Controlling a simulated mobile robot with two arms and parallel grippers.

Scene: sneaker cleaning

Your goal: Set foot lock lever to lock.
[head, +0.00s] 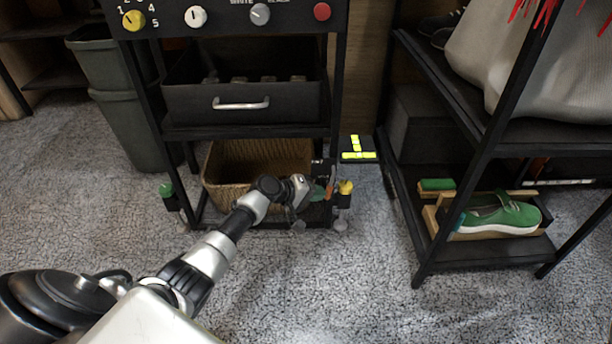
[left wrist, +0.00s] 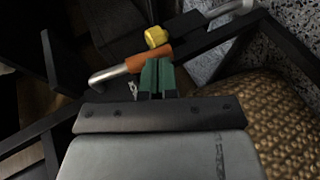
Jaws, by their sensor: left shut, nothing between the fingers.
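The foot of the cart carries a yellow knob (head: 345,187) at its front right corner, and an orange sleeve (head: 330,192) beside it. In the left wrist view the orange sleeve (left wrist: 149,59) sits on a metal bar (left wrist: 108,75), with the yellow knob (left wrist: 157,36) just beyond. I cannot tell which of these is the foot lock lever, or its setting. My left gripper (head: 318,195) is low at that corner. Its green fingertips (left wrist: 157,72) are shut and empty, right at the orange sleeve; contact is unclear. My right gripper is out of view.
A wicker basket (head: 255,160) fills the cart's bottom shelf, close to my left gripper. A green knob (head: 167,190) is at the front left foot. A black rack (head: 480,165) with a green sneaker (head: 500,214) stands to the right. Carpet (head: 385,285) in front is clear.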

